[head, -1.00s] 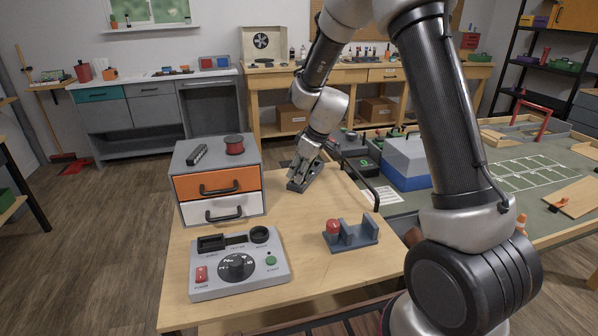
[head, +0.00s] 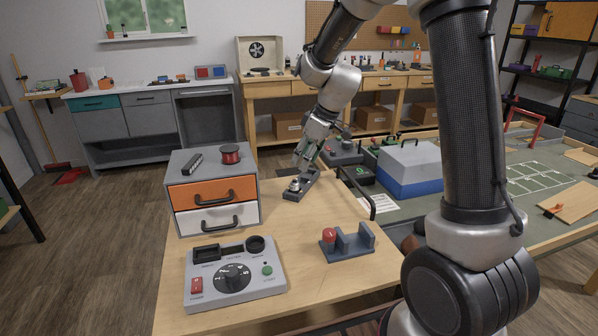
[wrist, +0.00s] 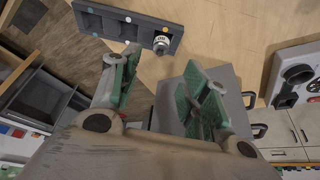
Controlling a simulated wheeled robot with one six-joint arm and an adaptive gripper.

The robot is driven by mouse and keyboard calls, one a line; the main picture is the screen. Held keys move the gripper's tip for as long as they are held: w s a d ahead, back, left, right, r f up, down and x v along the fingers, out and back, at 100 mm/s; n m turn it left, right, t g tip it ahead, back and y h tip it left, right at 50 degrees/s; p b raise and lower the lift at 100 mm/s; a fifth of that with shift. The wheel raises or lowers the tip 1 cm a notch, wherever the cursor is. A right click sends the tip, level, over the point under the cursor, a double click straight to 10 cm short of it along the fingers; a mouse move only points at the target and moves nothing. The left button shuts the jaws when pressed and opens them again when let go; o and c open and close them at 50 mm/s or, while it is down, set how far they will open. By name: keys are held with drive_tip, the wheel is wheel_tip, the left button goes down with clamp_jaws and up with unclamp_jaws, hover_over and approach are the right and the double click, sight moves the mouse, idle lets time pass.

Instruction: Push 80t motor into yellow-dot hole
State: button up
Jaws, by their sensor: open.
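A dark grey rack (head: 309,184) lies on the wooden table near its far edge; it also shows in the wrist view (wrist: 103,24). It has a row of recesses with coloured dots: blue, a pale one, and a yellow-orange dot (wrist: 166,29) at the right end. The small silver motor (wrist: 160,43) is at that yellow-orange end, its pale marked top showing; it also shows in the head view (head: 295,185). I cannot tell how deep it sits. My gripper (head: 301,165) is just above the rack, open and empty; in the wrist view its fingers (wrist: 164,72) are apart, clear of the motor.
A drawer cabinet (head: 212,192) stands left of the rack. A grey control panel (head: 233,272) and a blue-grey holder with a red ball (head: 347,243) are nearer. A black rail (head: 358,192) is close on the right. The table's middle is clear.

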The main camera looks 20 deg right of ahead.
drive_tip(key=s+d+r+m+h, duration=0.1)
drive_tip(key=s+d+r+m, duration=0.15)
drive_tip(key=s+r, duration=0.45)
drive_tip(key=s+d+r+m, duration=0.2)
drive_tip(key=s+d+r, duration=0.25)
drive_tip(key=s, duration=0.45)
drive_tip(key=s+d+m+h, duration=0.1)
drive_tip(key=s+d+m, duration=0.1)
drive_tip(key=s, duration=0.5)
drive_tip(key=s+d+m+t+h, duration=0.1)
drive_tip(key=s+d+m, duration=0.2)
drive_tip(key=s, duration=0.5)
drive_tip(key=shift+s+r, duration=0.25)
drive_tip(key=shift+r, duration=0.2)
drive_tip(key=shift+d, duration=0.1)
